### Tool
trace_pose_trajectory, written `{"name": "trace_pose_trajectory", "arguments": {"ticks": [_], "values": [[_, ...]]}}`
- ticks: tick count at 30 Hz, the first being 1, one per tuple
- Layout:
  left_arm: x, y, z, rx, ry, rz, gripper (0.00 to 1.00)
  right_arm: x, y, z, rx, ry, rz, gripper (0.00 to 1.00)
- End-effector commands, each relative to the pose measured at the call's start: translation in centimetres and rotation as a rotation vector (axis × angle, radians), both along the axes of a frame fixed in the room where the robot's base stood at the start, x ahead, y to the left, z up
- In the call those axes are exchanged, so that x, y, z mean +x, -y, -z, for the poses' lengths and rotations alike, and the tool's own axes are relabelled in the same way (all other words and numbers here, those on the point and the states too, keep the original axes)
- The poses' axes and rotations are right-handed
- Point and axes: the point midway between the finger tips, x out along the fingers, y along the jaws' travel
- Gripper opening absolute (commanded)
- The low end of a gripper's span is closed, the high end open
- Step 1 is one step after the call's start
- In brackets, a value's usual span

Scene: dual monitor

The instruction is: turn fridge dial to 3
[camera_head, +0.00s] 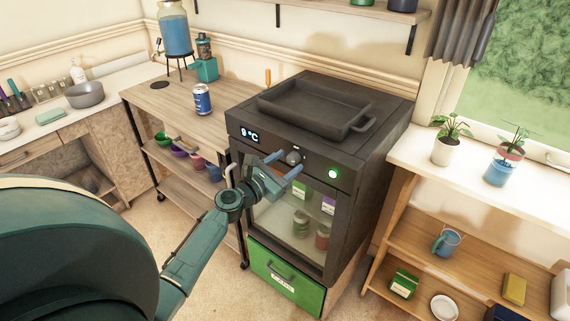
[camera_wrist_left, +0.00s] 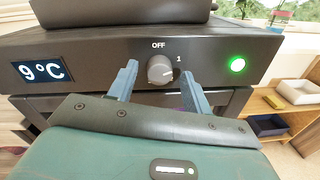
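The fridge (camera_head: 345,200) is a dark box with a glass door, standing in the middle of the head view. Its round grey dial (camera_head: 293,156) is on the front panel; it also shows in the left wrist view (camera_wrist_left: 160,69), with the marks "OFF" above and "1" to its upper right. A display (camera_wrist_left: 42,71) reads 9°C and a round light (camera_wrist_left: 237,65) glows green. My left gripper (camera_head: 284,163) is open, its blue-grey fingers (camera_wrist_left: 160,82) apart on either side of the dial and just short of it. Contact cannot be told. My right gripper is not in view.
A black tray (camera_head: 315,108) sits on top of the fridge. A wooden cart with a blue can (camera_head: 202,99) stands to the left. A shelf with plants (camera_head: 447,139) stands to the right under the window. Open floor lies in front.

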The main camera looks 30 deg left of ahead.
Motion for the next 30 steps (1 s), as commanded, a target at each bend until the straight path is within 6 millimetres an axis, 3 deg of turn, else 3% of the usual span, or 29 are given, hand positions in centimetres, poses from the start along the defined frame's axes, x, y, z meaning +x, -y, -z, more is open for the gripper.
{"name": "trace_pose_trajectory", "arguments": {"ticks": [15,30], "values": [[-0.03,0.02,0.00,0.000,0.000,0.000,0.07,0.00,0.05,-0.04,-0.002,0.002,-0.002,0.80],[-0.05,0.06,0.05,0.141,0.012,0.002,0.06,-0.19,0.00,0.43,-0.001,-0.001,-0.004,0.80]]}}
